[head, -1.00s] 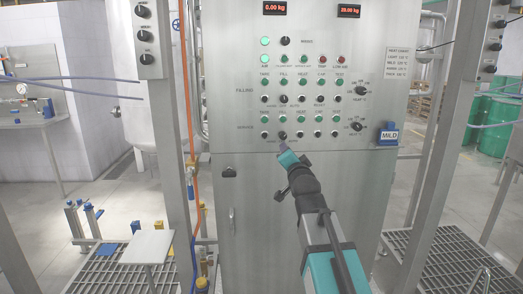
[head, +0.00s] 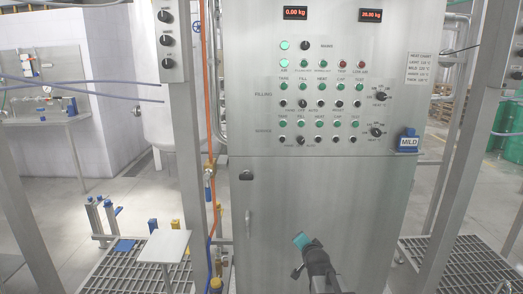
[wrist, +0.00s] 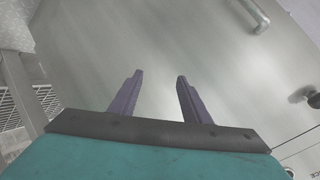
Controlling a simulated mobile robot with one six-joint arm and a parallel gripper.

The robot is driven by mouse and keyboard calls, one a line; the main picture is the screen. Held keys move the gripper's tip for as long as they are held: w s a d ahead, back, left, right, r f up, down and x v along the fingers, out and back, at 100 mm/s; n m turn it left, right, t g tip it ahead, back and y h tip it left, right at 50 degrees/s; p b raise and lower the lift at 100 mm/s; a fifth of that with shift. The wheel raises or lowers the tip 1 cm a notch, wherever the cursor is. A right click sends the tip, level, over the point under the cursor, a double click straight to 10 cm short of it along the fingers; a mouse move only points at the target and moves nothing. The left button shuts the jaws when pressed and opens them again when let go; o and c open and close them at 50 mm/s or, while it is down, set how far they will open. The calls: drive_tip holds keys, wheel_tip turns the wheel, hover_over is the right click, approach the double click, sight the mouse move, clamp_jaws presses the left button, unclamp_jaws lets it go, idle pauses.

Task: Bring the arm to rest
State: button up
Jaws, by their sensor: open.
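My gripper (wrist: 158,95) shows in the wrist view with its two purple-grey fingers apart and nothing between them. Beyond the fingers is the plain steel front of the cabinet. In the head view my arm is low at the bottom centre, with its teal end in front of the cabinet's lower door (head: 330,210). The fingers cannot be made out there. The control panel (head: 330,105) with its buttons and knobs is above and apart from the arm.
A blue block with a MILD label (head: 408,142) is on the panel's right side. A steel post (head: 183,130) and an orange pipe (head: 207,90) stand left of the cabinet. A small pale table (head: 165,246) is at lower left. Floor gratings lie on both sides.

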drive_tip(key=s+d+f+n+g+p, duration=0.1)
drive_tip(key=s+f+g, duration=0.3)
drive_tip(key=s+f, duration=1.1)
drive_tip(key=s+f+n+g, duration=0.2)
drive_tip(key=s+f+g, duration=0.3)
drive_tip(key=s+f, duration=0.9)
drive_tip(key=s+f+n+g, duration=0.3)
drive_tip(key=s+f+g, duration=0.1)
drive_tip(key=s, duration=0.8)
drive_tip(key=s+f+n+g, duration=0.4)
drive_tip(key=s+f, duration=0.2)
drive_tip(key=s, duration=0.6)
drive_tip(key=shift+a+f+g, duration=0.15)
drive_tip(key=shift+a+g, duration=0.15)
